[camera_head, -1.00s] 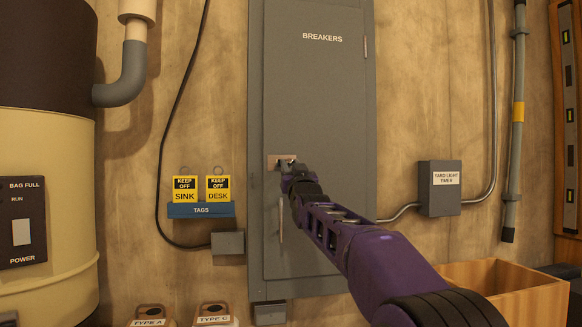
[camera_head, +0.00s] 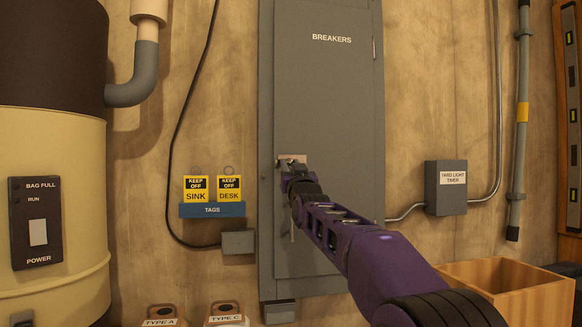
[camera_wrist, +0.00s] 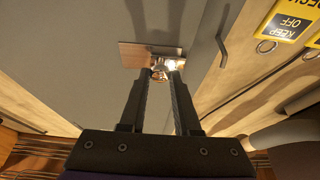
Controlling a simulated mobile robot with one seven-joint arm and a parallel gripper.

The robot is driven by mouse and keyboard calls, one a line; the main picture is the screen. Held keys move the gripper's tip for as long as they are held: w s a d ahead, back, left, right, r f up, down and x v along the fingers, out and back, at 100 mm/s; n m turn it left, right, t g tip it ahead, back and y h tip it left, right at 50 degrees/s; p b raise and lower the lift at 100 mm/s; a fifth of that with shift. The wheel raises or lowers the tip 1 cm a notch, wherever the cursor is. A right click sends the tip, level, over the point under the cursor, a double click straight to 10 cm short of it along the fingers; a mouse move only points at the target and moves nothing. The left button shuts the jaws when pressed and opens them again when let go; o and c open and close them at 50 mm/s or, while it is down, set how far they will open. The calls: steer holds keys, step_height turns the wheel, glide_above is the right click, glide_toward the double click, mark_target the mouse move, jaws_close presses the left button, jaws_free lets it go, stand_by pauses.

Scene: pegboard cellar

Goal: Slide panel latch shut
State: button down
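The grey breaker panel door (camera_head: 328,100) is closed against its frame on the wall. A small pale metal latch plate (camera_head: 299,159) sits near the door's left edge; it also shows in the wrist view (camera_wrist: 133,56). My gripper (camera_head: 287,168) is at the latch. In the wrist view my gripper (camera_wrist: 161,76) has its two fingertips close on either side of a small shiny latch knob (camera_wrist: 159,70), which appears held between them. The knob is toward the plate's left end in the head view. The fingers hide part of the knob and latch.
A long door handle (camera_head: 292,228) hangs below the latch, partly behind my arm. Left are a tag holder (camera_head: 212,210) and small grey box (camera_head: 238,242).

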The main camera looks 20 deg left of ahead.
steer(key=c, duration=0.6)
jaws_free()
steer(key=shift+s+a, duration=0.15)
steer(key=shift+a, duration=0.1)
steer(key=shift+d, duration=0.1)
steer(key=shift+s+d+f+b, duration=0.3)
steer(key=shift+s+b, duration=0.1)
steer(key=shift+b, duration=0.1)
steer(key=b+v, duration=0.5)
steer(key=v, duration=1.1)
steer(key=shift+s+d+r, duration=0.1)
steer(key=shift+s+r, duration=0.05)
